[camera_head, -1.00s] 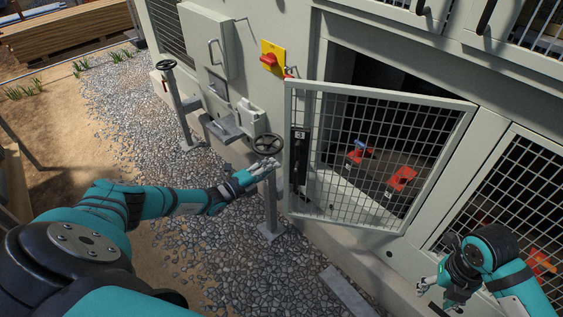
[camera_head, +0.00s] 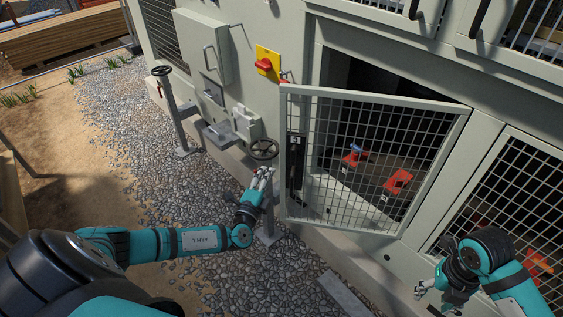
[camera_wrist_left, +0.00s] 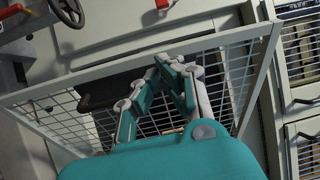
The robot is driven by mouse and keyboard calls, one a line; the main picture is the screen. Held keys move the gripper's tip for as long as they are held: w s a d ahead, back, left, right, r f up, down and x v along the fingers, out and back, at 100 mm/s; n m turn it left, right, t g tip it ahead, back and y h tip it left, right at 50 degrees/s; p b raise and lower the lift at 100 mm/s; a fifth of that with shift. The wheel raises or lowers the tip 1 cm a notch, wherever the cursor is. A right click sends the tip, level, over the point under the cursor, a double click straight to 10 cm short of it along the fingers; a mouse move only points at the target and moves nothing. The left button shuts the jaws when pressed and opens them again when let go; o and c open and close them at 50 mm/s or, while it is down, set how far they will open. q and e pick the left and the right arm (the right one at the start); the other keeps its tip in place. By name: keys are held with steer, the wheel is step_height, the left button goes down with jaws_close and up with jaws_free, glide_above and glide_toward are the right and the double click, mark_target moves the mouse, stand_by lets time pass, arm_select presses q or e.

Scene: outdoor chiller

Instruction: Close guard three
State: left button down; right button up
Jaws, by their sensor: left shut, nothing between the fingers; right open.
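Guard three (camera_head: 335,220) is a pale-framed mesh door with a black latch plate marked 3 (camera_head: 295,160). It stands swung outward from its opening in the chiller wall, its latch side toward the left. My left gripper (camera_head: 265,173) is shut and empty just left of the guard's latch edge, beside a post. In the left wrist view its fingers (camera_wrist_left: 172,65) overlap the mesh frame (camera_wrist_left: 215,40); I cannot tell whether they touch it. My right gripper (camera_head: 430,287) is open and empty at lower right, in front of the lower panels.
A black handwheel (camera_head: 264,149) on a post stands close to my left gripper. A red and yellow switch (camera_head: 266,64) is on the wall. Red valves (camera_head: 397,181) show behind the mesh. Another mesh guard (camera_head: 510,200) is at right. Open gravel (camera_head: 190,215) lies at left.

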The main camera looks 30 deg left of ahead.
arm_select(q)
steer(key=s+d+n+g+y, duration=0.1)
steer(key=s+d+g, duration=0.2)
steer(key=d+g, duration=0.1)
glide_toward(284, 157)
steer(key=shift+g, duration=0.4)
steer(key=x, duration=0.5)
steer(key=shift+w+f, duration=0.1)
steer(key=shift+w, duration=0.25)
steer(key=shift+w+a, duration=0.25)
steer(key=shift+w, duration=0.45)
steer(key=shift+w+a, duration=0.2)
steer(key=shift+w, duration=0.15)
steer(key=w, duration=0.1)
steer(key=w+a+m+h, duration=0.1)
steer(key=w, duration=0.1)
steer(key=w+a+h, duration=0.1)
steer(key=w, duration=0.1)
steer(key=shift+w+f+m, duration=0.1)
steer(key=shift+w+m, duration=0.15)
steer(key=shift+m, duration=0.05)
